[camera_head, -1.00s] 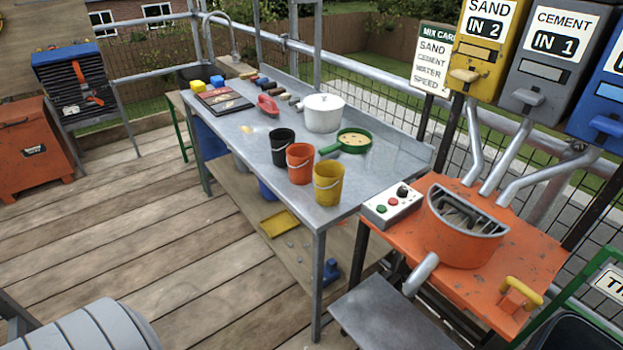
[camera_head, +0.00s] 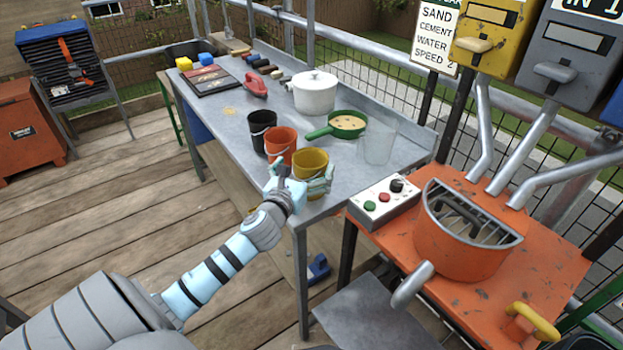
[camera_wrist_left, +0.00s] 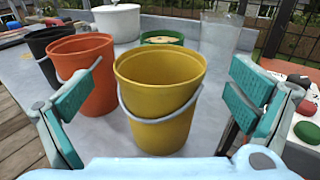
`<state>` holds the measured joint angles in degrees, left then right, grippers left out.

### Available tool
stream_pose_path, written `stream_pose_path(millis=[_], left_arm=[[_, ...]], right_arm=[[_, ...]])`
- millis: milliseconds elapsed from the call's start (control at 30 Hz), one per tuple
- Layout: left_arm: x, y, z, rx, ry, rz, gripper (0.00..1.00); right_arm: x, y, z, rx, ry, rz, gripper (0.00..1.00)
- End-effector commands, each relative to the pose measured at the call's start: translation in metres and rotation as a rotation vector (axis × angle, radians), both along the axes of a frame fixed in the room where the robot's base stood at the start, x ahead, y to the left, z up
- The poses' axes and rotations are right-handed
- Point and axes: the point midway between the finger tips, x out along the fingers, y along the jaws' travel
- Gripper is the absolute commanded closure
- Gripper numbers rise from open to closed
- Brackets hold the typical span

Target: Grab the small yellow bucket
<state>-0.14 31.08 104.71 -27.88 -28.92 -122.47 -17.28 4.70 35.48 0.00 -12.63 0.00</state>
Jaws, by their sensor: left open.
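The small yellow bucket (camera_head: 311,163) stands upright near the front edge of the metal bench, with a grey handle hanging across its front. It also shows in the middle of the left wrist view (camera_wrist_left: 163,95). My left gripper (camera_head: 302,185) is open at the near side of the bucket. In the left wrist view its teal finger pads (camera_wrist_left: 160,100) are to the left and right of the bucket, with gaps on both sides. The bucket's lower front is partly hidden by the gripper in the head view. My right gripper is not in view.
An orange bucket (camera_head: 281,145) stands close to the left of the yellow one, with a black bucket (camera_head: 262,130) beyond it. A clear container (camera_head: 379,147) and a green pan (camera_head: 347,121) are behind to the right. A control box (camera_head: 384,202) sits on the orange mixer table.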

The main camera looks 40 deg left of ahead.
Motion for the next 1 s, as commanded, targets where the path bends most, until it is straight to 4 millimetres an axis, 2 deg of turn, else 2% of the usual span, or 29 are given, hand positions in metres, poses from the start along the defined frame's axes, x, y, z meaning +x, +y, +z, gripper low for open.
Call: stream_pose_path(millis=[100, 200, 400, 467, 800, 1000], left_arm=[[0.024, 0.006, -0.003, -0.003, -0.003, 0.001, 0.0], [0.037, 0.01, -0.003, -0.003, -0.002, 0.0, 0.0], [0.038, 0.011, -0.003, -0.002, 0.0, -0.001, 0.0], [0.038, 0.011, -0.003, -0.002, 0.0, -0.001, 0.08], [0.038, 0.011, -0.003, -0.002, 0.0, -0.001, 0.61], [0.038, 0.011, -0.002, -0.002, 0.0, -0.001, 0.61]], right_arm=[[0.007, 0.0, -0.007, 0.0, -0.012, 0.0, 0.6], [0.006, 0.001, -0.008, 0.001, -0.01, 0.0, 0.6], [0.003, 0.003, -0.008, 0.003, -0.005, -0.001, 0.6], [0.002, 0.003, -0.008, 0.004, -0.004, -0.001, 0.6], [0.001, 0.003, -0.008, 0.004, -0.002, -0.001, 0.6], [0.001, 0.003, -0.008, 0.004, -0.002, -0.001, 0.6]])
